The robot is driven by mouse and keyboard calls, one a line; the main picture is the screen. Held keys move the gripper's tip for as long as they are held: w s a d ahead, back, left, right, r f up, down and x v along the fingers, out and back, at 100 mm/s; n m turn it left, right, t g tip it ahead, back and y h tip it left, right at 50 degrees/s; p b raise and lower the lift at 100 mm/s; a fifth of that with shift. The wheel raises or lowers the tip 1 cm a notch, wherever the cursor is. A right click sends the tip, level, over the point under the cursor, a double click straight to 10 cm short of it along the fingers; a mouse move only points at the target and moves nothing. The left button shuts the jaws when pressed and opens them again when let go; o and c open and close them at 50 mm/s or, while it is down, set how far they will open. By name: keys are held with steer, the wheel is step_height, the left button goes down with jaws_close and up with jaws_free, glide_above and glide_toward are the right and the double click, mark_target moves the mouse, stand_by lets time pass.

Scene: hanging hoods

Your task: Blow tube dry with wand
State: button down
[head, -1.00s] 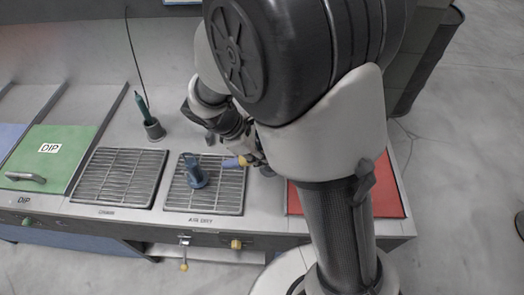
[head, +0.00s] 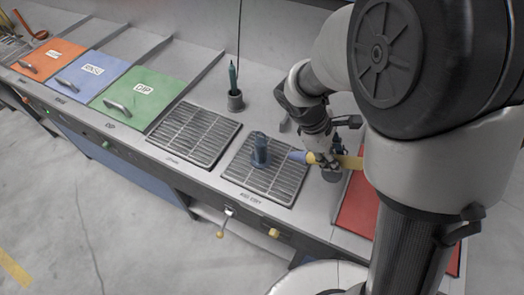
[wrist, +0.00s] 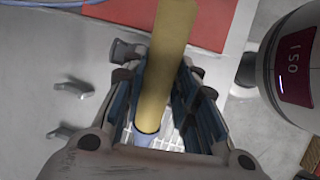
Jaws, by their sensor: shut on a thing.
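The tube (head: 260,150) is dark blue and stands upright on the grate marked for air drying (head: 250,187). My gripper (head: 324,160) is to the right of the tube and shut on the wand. The wand has a yellow body (head: 350,163) and a blue nozzle (head: 298,156) pointing left toward the tube, with a gap between them in the head view. In the wrist view, the wand's yellow body (wrist: 173,50) lies between the fingers of my gripper (wrist: 170,98); its blue end is partly hidden.
Another grate (head: 196,133) and green, blue and orange lids lie to the left. A red panel (head: 356,205) is at right.

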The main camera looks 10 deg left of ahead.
steer(key=shift+s+a, duration=0.25)
steer(key=shift+s, duration=0.45)
steer(key=shift+s+a, duration=0.25)
steer(key=shift+s, duration=0.4)
step_height(320, 180, up, 7)
steer(key=p, duration=0.6)
